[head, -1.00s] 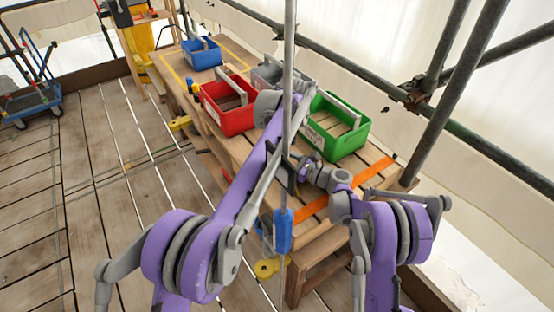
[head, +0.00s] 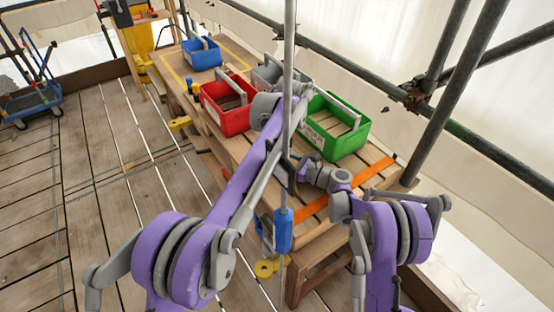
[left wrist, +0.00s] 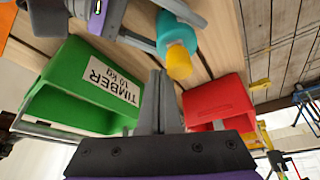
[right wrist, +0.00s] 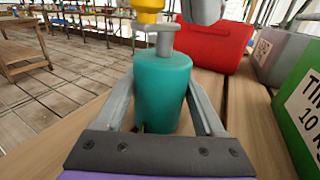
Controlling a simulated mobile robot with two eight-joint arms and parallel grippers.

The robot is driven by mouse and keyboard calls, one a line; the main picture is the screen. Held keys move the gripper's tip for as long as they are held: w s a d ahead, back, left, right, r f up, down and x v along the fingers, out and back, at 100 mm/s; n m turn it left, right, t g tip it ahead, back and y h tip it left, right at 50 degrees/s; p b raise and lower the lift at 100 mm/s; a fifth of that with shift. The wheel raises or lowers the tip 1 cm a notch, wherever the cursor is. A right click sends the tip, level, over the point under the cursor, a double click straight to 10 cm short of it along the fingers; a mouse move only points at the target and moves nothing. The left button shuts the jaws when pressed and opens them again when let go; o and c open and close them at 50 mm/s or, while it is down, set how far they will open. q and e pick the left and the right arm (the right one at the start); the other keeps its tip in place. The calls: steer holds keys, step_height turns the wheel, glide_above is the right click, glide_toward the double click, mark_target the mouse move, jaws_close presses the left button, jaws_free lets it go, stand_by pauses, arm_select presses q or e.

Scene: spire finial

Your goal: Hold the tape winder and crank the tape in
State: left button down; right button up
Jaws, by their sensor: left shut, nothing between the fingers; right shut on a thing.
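The tape winder (right wrist: 163,92) is an upright teal cylinder with a grey crank on top and a yellow knob (right wrist: 148,10). My right gripper (right wrist: 162,75) is shut on its body, a finger on each side. The left wrist view shows the winder (left wrist: 172,32) and its yellow knob (left wrist: 180,62) beyond the fingers of my left gripper (left wrist: 158,75). That gripper is shut and empty, apart from the knob in that view. In the head view the winder is hidden behind the pole and my arms.
On the wooden bench (head: 378,168) stand a green bin (head: 338,142), a red bin (head: 228,120), a grey bin (head: 268,74) and a blue bin (head: 203,62). A vertical pole with a blue sleeve (head: 284,230) rises in front. Scaffold tubes (head: 450,85) run along the right.

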arm_select(q)
steer(key=shift+s+a, duration=0.25)
steer(key=shift+s, duration=0.6)
stand_by(0.7)
steer(key=shift+s+a, duration=0.5)
steer(key=shift+a, duration=0.25)
stand_by(1.0)
steer(key=shift+s+d, duration=0.15)
steer(key=shift+d, duration=0.05)
steer(key=shift+r, duration=3.5)
